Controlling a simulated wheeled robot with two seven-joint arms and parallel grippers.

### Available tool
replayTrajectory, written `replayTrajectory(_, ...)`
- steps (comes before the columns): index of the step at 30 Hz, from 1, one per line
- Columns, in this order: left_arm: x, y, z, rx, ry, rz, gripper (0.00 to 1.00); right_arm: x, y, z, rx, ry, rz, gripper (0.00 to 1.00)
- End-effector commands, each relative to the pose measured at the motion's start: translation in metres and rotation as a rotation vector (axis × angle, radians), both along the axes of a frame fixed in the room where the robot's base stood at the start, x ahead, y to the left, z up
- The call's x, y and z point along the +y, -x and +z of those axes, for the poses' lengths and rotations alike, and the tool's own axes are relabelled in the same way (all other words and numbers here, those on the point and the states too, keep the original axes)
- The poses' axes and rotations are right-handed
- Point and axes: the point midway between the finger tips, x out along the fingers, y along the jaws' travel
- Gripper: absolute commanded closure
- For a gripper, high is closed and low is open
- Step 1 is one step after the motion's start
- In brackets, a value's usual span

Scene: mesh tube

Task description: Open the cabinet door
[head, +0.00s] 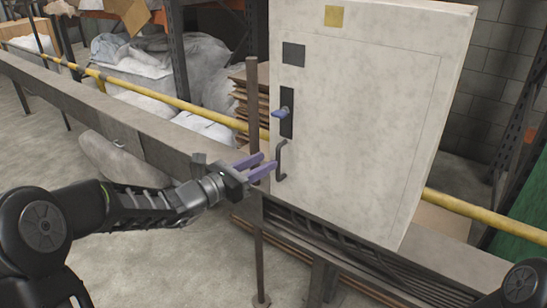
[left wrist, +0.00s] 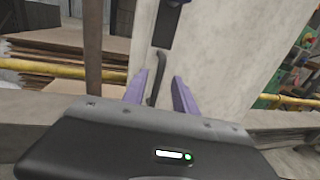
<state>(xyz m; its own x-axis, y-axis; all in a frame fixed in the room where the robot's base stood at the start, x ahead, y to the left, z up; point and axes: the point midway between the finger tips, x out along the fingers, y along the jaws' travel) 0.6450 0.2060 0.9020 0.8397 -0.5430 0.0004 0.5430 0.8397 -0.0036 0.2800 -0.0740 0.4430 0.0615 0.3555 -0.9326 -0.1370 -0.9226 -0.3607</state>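The cabinet (head: 360,130) is a pale grey box with its door shut, right of centre in the head view. A black bar handle (head: 281,161) sits low near the door's left edge. Above it is a dark lock plate with a blue-purple latch (head: 279,113). My left gripper (head: 262,166) is open, its purple fingers pointing at the bar handle from the left. In the left wrist view the bar handle (left wrist: 156,78) shows between the two spread fingers (left wrist: 160,90). I cannot tell whether they touch it. My right gripper is out of view.
A thin brown post (head: 253,110) stands just left of the cabinet, close to my left gripper. A yellow rail (head: 190,107) and a grey beam (head: 130,125) run behind. Stacked brown boards lie behind the post. Open floor lies at lower left.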

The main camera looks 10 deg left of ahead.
Motion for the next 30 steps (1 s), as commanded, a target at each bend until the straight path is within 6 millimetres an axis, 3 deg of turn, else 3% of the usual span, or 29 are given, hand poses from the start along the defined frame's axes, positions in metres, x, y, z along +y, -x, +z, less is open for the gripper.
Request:
replayTrajectory(9, -0.022, -0.034, 0.0, -0.001, -0.002, -0.001, 0.66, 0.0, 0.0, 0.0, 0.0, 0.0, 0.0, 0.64)
replayTrajectory(18, -0.024, -0.036, 0.0, -0.001, -0.001, 0.0, 0.66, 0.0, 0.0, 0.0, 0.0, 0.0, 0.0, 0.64)
replayTrajectory(30, -0.024, -0.036, 0.0, -0.001, -0.001, 0.0, 0.98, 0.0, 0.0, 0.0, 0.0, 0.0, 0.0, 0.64)
